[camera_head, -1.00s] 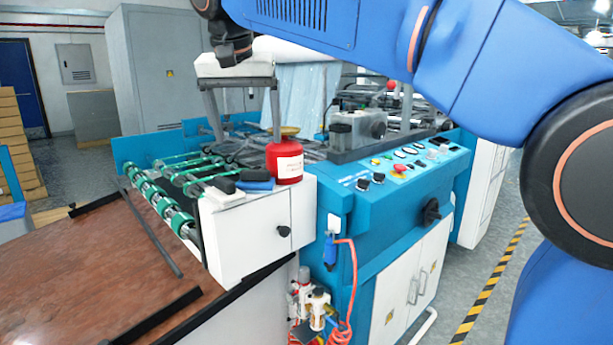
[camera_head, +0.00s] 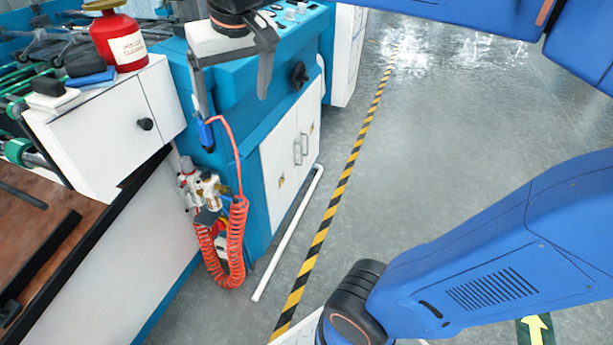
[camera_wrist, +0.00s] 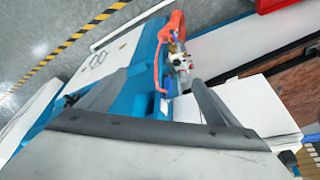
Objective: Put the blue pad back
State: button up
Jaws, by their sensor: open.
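The blue pad (camera_head: 92,79) lies on top of the white cabinet (camera_head: 95,135), in front of the red canister (camera_head: 118,42). A black block sits against it, and another black block on a white pad (camera_head: 52,100) lies to its left. My gripper (camera_head: 234,105) hangs in front of the machine's blue control panel, to the right of the white cabinet and apart from the pad. Its fingers are spread and empty. In the wrist view my gripper (camera_wrist: 158,78) also shows wide fingers with nothing between them. I cannot make out the blue pad there.
A coiled orange hose (camera_head: 228,250) and air fittings (camera_head: 200,187) hang on the machine's front, below my gripper. The brown tabletop (camera_head: 30,230) is at the lower left. Open grey floor lies right of the yellow-black stripe (camera_head: 318,245).

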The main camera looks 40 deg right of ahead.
jog(key=s+d+f, duration=0.3)
jog(key=s+f, duration=0.3)
jog(key=f, duration=0.3)
jog(key=s+d+f, duration=0.4)
jog(key=s+f, duration=0.3)
jog(key=f, duration=0.2)
jog(key=shift+s+d+f+t, duration=0.15)
jog(key=shift+d+f+t, duration=0.05)
jog(key=shift+f+t, duration=0.1)
jog(key=shift+c, duration=0.7)
